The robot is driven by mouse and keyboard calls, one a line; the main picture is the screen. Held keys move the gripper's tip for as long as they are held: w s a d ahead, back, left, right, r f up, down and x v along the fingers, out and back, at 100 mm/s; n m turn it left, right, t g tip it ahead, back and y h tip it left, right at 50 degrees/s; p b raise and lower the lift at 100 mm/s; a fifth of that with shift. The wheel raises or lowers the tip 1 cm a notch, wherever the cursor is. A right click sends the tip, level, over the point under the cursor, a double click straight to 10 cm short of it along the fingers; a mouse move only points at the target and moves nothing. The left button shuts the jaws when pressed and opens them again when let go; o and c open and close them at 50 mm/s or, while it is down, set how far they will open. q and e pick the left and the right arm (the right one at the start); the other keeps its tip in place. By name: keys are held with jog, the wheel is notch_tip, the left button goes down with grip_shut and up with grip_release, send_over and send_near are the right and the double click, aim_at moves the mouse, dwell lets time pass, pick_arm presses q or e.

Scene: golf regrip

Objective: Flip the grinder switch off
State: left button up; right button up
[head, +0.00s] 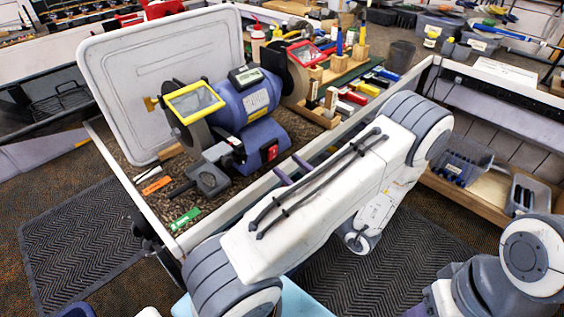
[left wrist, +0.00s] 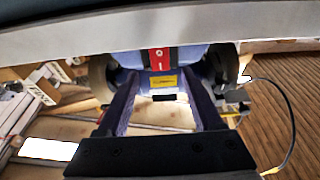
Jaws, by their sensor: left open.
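The blue bench grinder (head: 252,102) stands on the bench. Its red switch (head: 271,152) is on a dark blue box at the grinder's front base. In the left wrist view the red switch (left wrist: 158,60) shows straight ahead, with a yellow label (left wrist: 163,81) below it. My left gripper (head: 291,168) is open, its two purple fingers just in front of the bench's front edge, apart from the switch. In the left wrist view the fingers frame the grinder front with nothing between them. The switch's position is too small to read. My right gripper is out of view.
The bench's pale front rail (head: 225,205) lies close to my left fingers. A grey tray-like panel (head: 150,75) stands behind the grinder at left. A green item (head: 185,219) and an orange item (head: 156,185) lie left. Wooden racks (head: 318,113) with several tools stand right.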

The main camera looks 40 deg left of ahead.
pick_arm(q)
jog(key=b+v, duration=0.1)
jog(key=v, duration=0.5)
jog(key=shift+d, duration=0.15)
